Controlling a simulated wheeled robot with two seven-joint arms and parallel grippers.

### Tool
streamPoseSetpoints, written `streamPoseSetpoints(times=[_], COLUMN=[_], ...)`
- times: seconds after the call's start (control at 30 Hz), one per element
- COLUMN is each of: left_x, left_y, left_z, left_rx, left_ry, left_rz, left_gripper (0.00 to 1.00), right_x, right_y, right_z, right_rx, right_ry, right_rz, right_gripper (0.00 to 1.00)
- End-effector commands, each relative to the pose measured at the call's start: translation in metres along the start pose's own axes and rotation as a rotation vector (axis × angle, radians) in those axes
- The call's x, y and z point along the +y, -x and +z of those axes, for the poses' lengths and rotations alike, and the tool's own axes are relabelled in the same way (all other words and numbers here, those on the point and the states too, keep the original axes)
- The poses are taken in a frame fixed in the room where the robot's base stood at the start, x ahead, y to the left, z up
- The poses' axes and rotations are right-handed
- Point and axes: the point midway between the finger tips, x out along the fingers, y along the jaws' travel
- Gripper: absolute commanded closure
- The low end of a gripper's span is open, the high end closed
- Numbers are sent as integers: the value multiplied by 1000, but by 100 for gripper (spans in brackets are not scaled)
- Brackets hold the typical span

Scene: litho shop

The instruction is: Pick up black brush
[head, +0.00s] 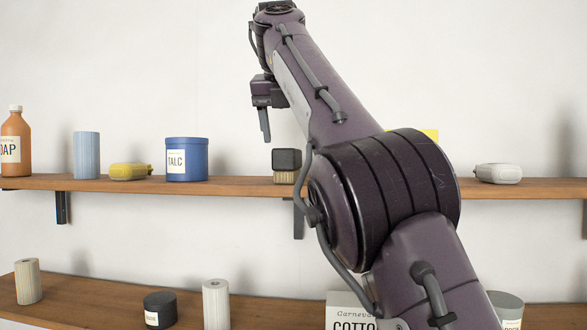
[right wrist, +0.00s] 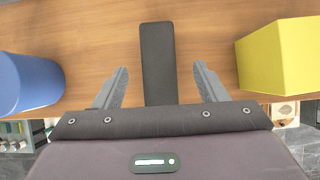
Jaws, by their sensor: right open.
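The black brush (head: 287,159) stands on the upper wooden shelf, with a black block-like top and pale bristles below. In the right wrist view the black brush (right wrist: 157,55) is a long dark bar seen from above, pointing away from me. My right gripper (head: 264,122) is above and slightly left of it in the head view, pointing down. In the right wrist view my right gripper (right wrist: 160,82) is open and empty, with one finger on each side of the brush's line and gaps between. My left gripper is not in view.
On the upper shelf (head: 232,185), a blue talc tin (head: 186,160) stands left of the brush. A yellow box (right wrist: 279,56) stands right of it, mostly hidden behind my arm in the head view. A white bottle (head: 498,173) lies farther right. The lower shelf (head: 100,297) holds several containers.

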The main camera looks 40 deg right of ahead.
Motion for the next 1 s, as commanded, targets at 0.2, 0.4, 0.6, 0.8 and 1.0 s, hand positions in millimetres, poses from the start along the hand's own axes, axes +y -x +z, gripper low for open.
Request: streamPoseSetpoints(times=[0.2,0.4,0.6,0.8,1.0], left_x=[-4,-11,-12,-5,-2], left_y=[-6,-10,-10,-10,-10], left_z=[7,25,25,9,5], left_rx=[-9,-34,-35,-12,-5], left_ry=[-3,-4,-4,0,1], left_rz=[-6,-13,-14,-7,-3], left_gripper=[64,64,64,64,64], right_x=[1,1,2,2,2], right_y=[-14,-38,-65,-76,-75], right_z=[-2,-2,-1,-1,-1], right_rx=[-1,1,0,-4,-3], right_ry=[2,2,1,2,2], right_rz=[5,4,4,4,4], right_gripper=[34,34,34,34,41])
